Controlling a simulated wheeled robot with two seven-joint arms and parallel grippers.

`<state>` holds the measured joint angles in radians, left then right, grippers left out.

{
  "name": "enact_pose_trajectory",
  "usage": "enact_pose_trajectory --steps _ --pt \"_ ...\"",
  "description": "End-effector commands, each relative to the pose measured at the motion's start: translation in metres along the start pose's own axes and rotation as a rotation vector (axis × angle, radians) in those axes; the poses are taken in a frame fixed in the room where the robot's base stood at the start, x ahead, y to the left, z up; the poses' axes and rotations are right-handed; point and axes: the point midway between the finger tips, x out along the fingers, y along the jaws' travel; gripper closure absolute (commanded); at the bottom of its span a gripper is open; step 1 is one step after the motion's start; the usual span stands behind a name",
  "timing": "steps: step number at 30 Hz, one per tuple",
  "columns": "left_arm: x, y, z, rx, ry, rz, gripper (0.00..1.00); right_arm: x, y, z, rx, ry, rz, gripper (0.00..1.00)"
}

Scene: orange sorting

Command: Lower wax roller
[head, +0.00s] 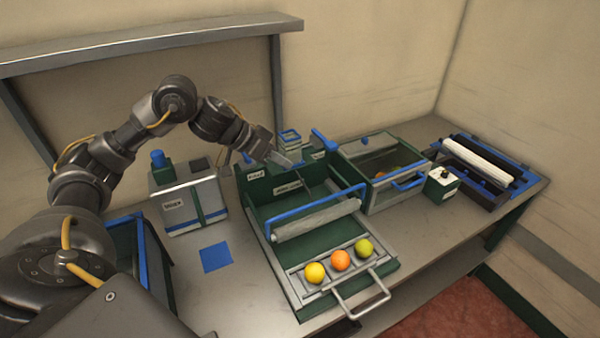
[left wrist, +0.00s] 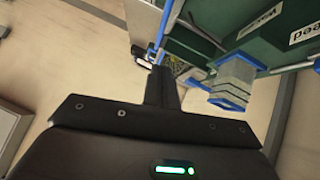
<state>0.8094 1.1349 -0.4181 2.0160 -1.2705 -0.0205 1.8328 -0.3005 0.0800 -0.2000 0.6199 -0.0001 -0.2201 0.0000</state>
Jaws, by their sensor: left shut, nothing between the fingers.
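A pale grey roller (head: 318,220) with a blue bar (head: 302,206) behind it spans the green machine (head: 258,200), above and behind a tray (head: 372,270) of fruit. I take it for the wax roller; its label cannot be read. It appears raised above the tray. My left gripper (head: 282,160) is over the back of the machine, near its labelled green panels and apart from the roller. Its fingers are shut and empty, and they show dark in the left wrist view (left wrist: 162,86). My right gripper is not in view.
A yellow (head: 315,272), an orange (head: 340,260) and a green fruit (head: 364,247) lie in the front tray. A clear-lidded box (head: 382,205), a small button box (head: 441,186) and a white roller unit (head: 478,160) stand right. A grey box (head: 190,205) and blue square (head: 216,257) lie left.

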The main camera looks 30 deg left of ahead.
Motion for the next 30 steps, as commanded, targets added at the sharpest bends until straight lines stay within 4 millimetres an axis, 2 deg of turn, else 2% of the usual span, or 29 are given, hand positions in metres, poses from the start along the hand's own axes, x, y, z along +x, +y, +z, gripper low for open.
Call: enact_pose_trajectory --steps 15,21,30 --pt "0.098 0.003 0.002 -0.002 -0.006 0.005 1.0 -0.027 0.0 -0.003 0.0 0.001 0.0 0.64" --pt "0.115 0.002 0.02 0.0 -0.004 0.004 1.0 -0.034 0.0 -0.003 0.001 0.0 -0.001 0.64" --pt "0.123 0.002 0.028 0.003 -0.002 0.003 1.0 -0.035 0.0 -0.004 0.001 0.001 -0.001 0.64"
